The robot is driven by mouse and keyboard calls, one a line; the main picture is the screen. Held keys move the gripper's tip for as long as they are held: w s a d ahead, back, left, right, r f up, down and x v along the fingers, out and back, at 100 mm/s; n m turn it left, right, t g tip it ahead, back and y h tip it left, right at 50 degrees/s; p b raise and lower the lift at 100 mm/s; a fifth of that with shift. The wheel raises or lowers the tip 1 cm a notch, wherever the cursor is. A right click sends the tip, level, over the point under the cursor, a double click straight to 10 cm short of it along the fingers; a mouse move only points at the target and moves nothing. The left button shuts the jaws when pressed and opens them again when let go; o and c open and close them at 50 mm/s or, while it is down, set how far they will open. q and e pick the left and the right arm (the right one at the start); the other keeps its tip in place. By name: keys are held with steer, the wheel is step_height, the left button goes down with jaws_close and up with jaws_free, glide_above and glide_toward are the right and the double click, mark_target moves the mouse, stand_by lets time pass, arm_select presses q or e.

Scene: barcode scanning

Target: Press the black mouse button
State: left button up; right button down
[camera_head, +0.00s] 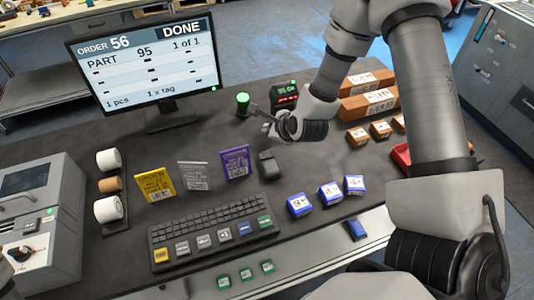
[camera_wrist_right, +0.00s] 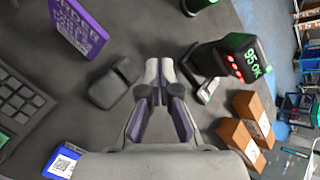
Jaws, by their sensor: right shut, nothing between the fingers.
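The black mouse (camera_head: 269,165) lies on the dark table, right of the purple card. It also shows in the right wrist view (camera_wrist_right: 115,82), left of the fingers. My right gripper (camera_head: 268,126) is shut and empty, above the table and behind the mouse in the head view. In the right wrist view its fingertips (camera_wrist_right: 158,70) are together, just right of the mouse. I cannot tell its exact height; it looks apart from the mouse. My left gripper does not show clearly.
A keyboard (camera_head: 213,232) and blue boxes (camera_head: 330,193) are in front of the mouse. A purple card (camera_head: 236,163) stands left of it. A green lamp (camera_head: 242,98), a lit scanner device (camera_wrist_right: 238,60) and brown boxes (camera_head: 368,105) are behind. A monitor (camera_head: 147,65) reads DONE.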

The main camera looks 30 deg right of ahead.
steer(key=b, duration=0.2)
glide_above(267, 156)
steer(key=f, duration=0.4)
steer(key=shift+w+a, duration=0.1)
steer(key=shift+w, duration=0.1)
steer(key=f+b, duration=0.2)
steer(key=f, duration=0.1)
steer(key=f+b, duration=0.2)
steer(key=shift+s+f, duration=0.15)
steer(key=shift+s, duration=0.2)
steer(key=shift+w+f, duration=0.3)
steer(key=shift+f, duration=0.05)
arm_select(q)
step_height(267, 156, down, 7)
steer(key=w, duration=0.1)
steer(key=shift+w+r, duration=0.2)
arm_select(e)
steer(key=shift+s+r, duration=0.25)
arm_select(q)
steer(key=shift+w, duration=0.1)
arm_select(e)
steer(key=shift+w+f, duration=0.1)
arm_select(q)
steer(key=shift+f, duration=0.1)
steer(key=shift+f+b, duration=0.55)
steer(key=shift+b, duration=0.15)
arm_select(e)
steer(key=shift+f, duration=0.4)
